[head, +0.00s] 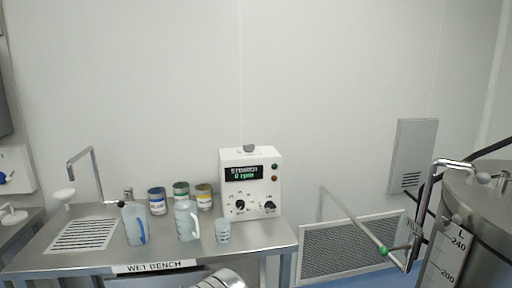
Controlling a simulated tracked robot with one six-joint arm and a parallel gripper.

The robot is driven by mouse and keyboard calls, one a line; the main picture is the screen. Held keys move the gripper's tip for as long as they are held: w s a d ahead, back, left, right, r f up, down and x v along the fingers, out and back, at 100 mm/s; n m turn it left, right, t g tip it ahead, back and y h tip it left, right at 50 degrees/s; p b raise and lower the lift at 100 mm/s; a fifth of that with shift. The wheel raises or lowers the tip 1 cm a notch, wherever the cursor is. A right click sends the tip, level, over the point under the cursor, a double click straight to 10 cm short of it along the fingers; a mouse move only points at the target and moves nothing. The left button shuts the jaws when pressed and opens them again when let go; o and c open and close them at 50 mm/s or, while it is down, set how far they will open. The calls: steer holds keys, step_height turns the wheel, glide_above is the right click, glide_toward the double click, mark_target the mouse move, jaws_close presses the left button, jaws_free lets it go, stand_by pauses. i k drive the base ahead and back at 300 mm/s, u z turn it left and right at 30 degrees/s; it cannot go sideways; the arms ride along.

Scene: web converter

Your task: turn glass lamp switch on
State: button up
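I cannot pick out a switch marked for a glass lamp in the head view. A white control box (250,185) stands at the right end of the steel bench. Its display reads STIRRER and 0 rpm. It carries two black knobs, at left (240,206) and right (269,206), and small green (275,166) and red (275,178) round parts. A steel vessel (470,245) with a litre scale is at the right edge, cut off by the frame.
The bench (190,250), labelled WET BENCH, holds a blue-marked bottle (134,224), a jug (186,220), a small beaker (223,231) and several labelled tins. A pipe with a green part (383,251) reaches toward the vessel. A floor-level grille (345,247) is behind.

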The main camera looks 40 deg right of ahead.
mark_target(249, 148)
steer(key=z, duration=0.05)
steer(key=i, duration=0.95)
